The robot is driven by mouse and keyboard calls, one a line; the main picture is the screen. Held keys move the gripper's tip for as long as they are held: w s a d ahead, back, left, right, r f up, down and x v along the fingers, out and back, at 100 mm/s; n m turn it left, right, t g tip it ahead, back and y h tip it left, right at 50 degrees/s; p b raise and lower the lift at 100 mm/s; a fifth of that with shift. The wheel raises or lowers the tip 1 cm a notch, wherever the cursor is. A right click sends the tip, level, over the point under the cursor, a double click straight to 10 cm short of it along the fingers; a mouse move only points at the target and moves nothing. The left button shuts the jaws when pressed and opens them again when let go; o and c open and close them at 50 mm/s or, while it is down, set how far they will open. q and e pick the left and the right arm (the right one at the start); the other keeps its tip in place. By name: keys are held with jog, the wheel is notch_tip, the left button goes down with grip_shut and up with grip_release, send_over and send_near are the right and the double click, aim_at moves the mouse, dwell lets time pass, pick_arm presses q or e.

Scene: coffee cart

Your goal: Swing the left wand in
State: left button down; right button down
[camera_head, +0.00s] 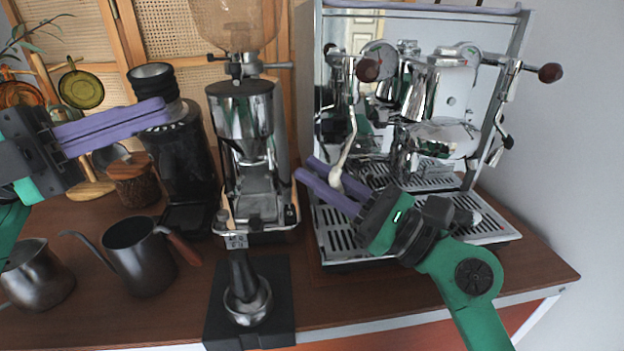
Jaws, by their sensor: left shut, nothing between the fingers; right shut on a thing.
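The espresso machine (440,140) stands at the right on the counter. Its left wand (350,140) is a thin metal tube that hangs down at the machine's left front, with a pale lower end (336,178). My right gripper (305,166) reaches in from the lower right, above the drip tray (345,240). Its purple fingers are shut on the wand's lower end, one finger on each side. My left gripper (160,111) is at the far left, in front of the black grinder (180,150). Its fingers are shut and empty.
A chrome grinder (245,120) stands between my grippers. A portafilter (244,290) rests on a black mat (280,315) in front of it. A dark kettle (140,260) and a steel pitcher (37,275) stand at the left front. The right wand (500,130) hangs at the machine's right.

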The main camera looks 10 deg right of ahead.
pick_arm(q)
jog(key=s+d+f+g+y, duration=0.2)
jog(key=s+d+f+g, duration=0.15)
jog(key=d+f, duration=0.35)
jog(key=w+d+f, duration=0.2)
jog(key=w+d, duration=0.1)
jog(key=d, duration=0.6)
jog(key=shift+w+d+n+t, duration=0.3)
jog(key=shift+d+t, duration=0.05)
jog(key=shift+d, duration=0.05)
pick_arm(e)
jog(key=shift+f, duration=0.1)
